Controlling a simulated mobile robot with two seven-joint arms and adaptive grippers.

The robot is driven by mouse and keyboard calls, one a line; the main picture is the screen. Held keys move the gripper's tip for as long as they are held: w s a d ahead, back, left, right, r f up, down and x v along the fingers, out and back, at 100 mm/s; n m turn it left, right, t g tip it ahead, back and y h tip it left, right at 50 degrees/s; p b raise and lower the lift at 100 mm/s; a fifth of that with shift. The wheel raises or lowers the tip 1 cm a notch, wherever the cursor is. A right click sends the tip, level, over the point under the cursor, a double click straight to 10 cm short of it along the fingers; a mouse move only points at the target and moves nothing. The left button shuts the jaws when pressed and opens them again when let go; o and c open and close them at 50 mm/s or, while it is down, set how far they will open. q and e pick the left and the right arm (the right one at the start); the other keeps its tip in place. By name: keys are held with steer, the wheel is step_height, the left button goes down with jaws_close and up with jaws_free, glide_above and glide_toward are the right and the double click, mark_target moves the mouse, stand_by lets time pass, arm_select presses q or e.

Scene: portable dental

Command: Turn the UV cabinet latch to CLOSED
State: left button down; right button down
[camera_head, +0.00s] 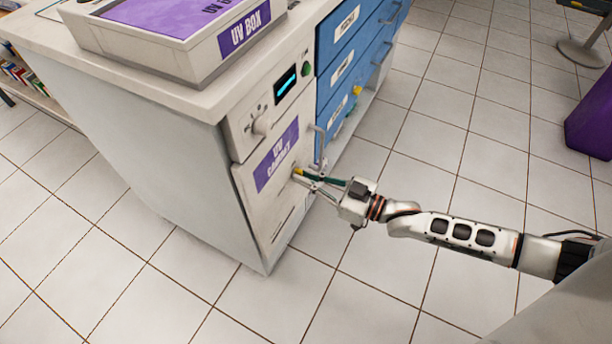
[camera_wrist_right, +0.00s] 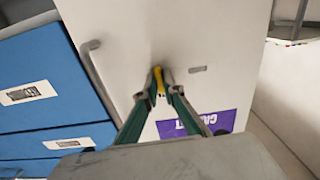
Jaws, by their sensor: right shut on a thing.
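The UV cabinet door (camera_head: 243,186) is a pale panel with a purple UV CABINET label (camera_head: 277,155) on the counter's end unit. It looks shut. A small yellow latch (camera_wrist_right: 158,78) sits on the door, and its tip also shows in the head view (camera_head: 298,171). My right gripper (camera_head: 304,176) reaches in from the right and is shut on the latch; its green-sided fingers (camera_wrist_right: 161,84) show on both sides of it in the wrist view. The fingers hide part of the latch. I cannot read its setting. My left gripper is not in view.
A grey bar handle (camera_head: 320,147) stands close to the gripper at the door's edge. Above the door are a knob (camera_head: 262,126) and a lit display (camera_head: 285,82). Blue drawers (camera_head: 345,65) adjoin, and a UV BOX (camera_head: 170,45) rests on top.

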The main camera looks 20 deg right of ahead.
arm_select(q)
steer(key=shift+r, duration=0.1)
arm_select(e)
steer(key=shift+w+r, duration=0.15)
steer(key=shift+r, duration=0.1)
steer(key=shift+a+r+n, duration=0.1)
steer(key=shift+n, duration=0.5)
steer(key=shift+n+p, duration=0.5)
steer(key=shift+n, duration=1.5)
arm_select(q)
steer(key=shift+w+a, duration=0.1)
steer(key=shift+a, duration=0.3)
arm_select(e)
steer(key=n, duration=1.2)
steer(key=shift+a, duration=0.2)
arm_select(q)
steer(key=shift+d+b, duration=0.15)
steer(key=shift+b, duration=0.15)
arm_select(e)
steer(key=shift+n, duration=0.4)
